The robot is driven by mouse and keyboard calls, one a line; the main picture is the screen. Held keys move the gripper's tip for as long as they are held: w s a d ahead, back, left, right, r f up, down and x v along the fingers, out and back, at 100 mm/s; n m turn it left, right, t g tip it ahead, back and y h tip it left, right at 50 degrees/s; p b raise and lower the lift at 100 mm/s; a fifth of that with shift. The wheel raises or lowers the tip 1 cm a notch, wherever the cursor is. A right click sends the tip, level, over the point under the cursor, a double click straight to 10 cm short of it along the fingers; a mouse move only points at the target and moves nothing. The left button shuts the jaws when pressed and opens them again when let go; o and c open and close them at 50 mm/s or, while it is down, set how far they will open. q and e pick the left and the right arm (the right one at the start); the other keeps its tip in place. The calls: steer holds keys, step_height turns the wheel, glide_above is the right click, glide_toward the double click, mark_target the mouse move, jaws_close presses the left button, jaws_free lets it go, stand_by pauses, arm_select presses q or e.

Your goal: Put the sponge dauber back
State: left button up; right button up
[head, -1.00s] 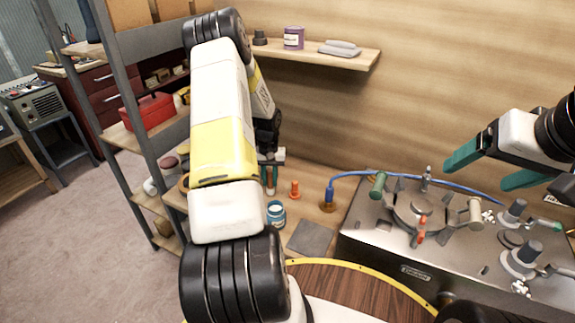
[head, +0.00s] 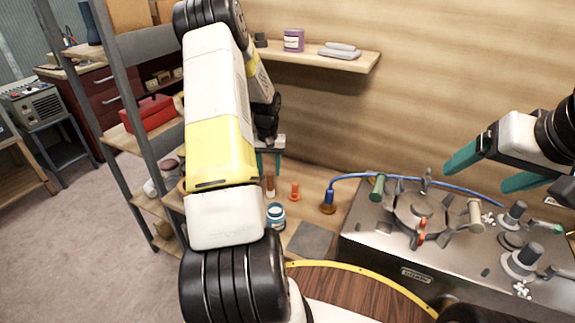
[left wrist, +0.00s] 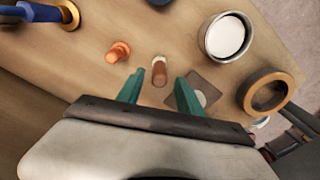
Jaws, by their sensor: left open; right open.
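A small brown cylinder with a pale end, which looks like the sponge dauber (head: 270,184), stands on the wooden bench top. It also shows in the left wrist view (left wrist: 159,72), just beyond the gap between my left fingertips. My left gripper (head: 268,160) is open above and behind it, with teal fingers apart and clear of it; it also shows in the left wrist view (left wrist: 158,88). A dark square plate with a pale round spot (left wrist: 200,97) lies partly behind one finger. My right gripper (head: 493,170) is open and empty above the metal stove unit.
Near the dauber stand an orange peg-like piece (head: 294,190), a blue-labelled jar (head: 275,216) and a blue hose fitting (head: 328,200). A brown ring (left wrist: 265,92) lies beside the jar. The stove unit (head: 400,262) fills the right. A wall shelf (head: 350,62) is above.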

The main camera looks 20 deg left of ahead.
arm_select(q)
step_height(320, 180, up, 6)
steer(key=shift+f, duration=0.15)
steer(key=s+d+r+m+t, duration=0.1)
steer(key=s+d+r, duration=0.25)
steer(key=r, duration=0.35)
steer(key=s+d+r+t, duration=0.1)
steer(key=s+d+r, duration=0.2)
steer(key=d+r, duration=0.3)
steer(key=s+d+r+m+t, duration=0.1)
steer(key=s+d+r, duration=0.2)
steer(key=r, duration=0.5)
steer(key=s+d+r+m+t+h, duration=0.1)
steer(key=s+d, duration=0.3)
steer(key=s, duration=0.4)
steer(key=s+d+r+m+t+h, duration=0.1)
steer(key=s+d+r, duration=0.3)
steer(key=s, duration=0.4)
steer(key=shift+d+t, duration=0.55)
steer(key=shift+t, duration=0.05)
steer(key=shift+r, duration=0.1)
